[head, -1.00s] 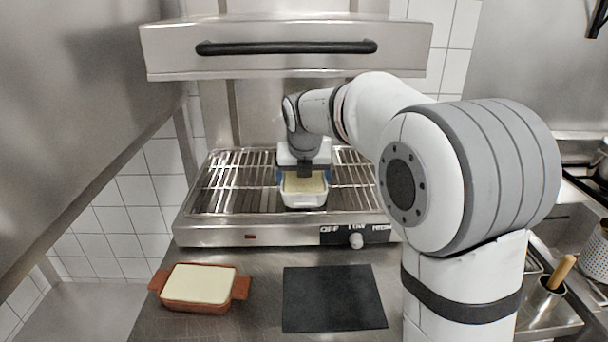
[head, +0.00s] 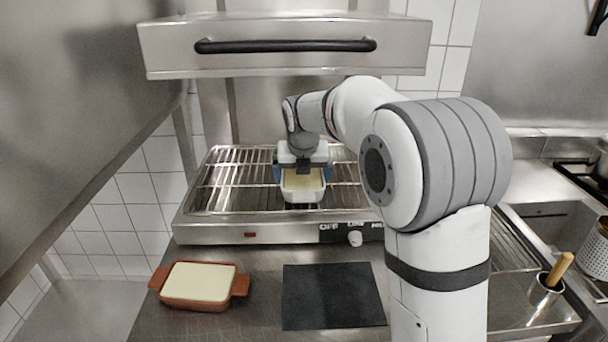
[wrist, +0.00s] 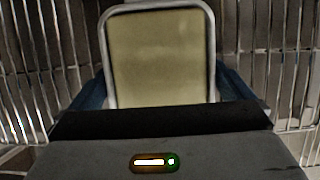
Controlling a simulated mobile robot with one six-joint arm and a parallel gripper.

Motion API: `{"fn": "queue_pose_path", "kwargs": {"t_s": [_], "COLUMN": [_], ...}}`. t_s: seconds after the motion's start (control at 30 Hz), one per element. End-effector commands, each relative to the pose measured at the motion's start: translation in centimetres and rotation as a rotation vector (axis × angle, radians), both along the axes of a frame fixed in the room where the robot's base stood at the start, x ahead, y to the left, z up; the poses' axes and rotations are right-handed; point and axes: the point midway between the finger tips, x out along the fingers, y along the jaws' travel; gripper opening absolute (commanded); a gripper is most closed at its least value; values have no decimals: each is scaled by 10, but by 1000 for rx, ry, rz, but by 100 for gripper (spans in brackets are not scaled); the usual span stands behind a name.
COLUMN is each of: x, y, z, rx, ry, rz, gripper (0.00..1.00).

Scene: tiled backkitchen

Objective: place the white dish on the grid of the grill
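The white dish (head: 303,196), with pale yellow filling, is over the middle of the front part of the grill's grid (head: 232,180) in the head view. My gripper (head: 302,174) is above and behind it, with a blue finger against each side, shut on the dish. In the wrist view the dish (wrist: 160,55) appears level between the two blue fingers (wrist: 160,92), with grid bars on both sides. I cannot tell whether its base touches the bars.
A brown dish (head: 198,302) with pale filling sits at the counter's front left, beside a black mat (head: 332,296). The grill's upper hood (head: 285,62) with its black handle hangs above. The grid is clear left of the dish. A holder with a wooden handle (head: 558,270) stands right.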

Motion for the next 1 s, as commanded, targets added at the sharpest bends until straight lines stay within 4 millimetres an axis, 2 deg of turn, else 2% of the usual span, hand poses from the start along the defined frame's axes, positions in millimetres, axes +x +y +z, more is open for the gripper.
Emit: {"fn": "queue_pose_path", "kwargs": {"t_s": [0.17,0.27,0.7,0.83,1.0], "x": [0,-4,-94,-112,-124], "y": [0,1,1,1,1], "z": [5,16,14,14,14], "rx": [0,1,1,0,0], "ry": [-1,-4,-1,-1,-1], "rz": [0,2,4,2,3], "gripper": [100,100,100,100,100]}}
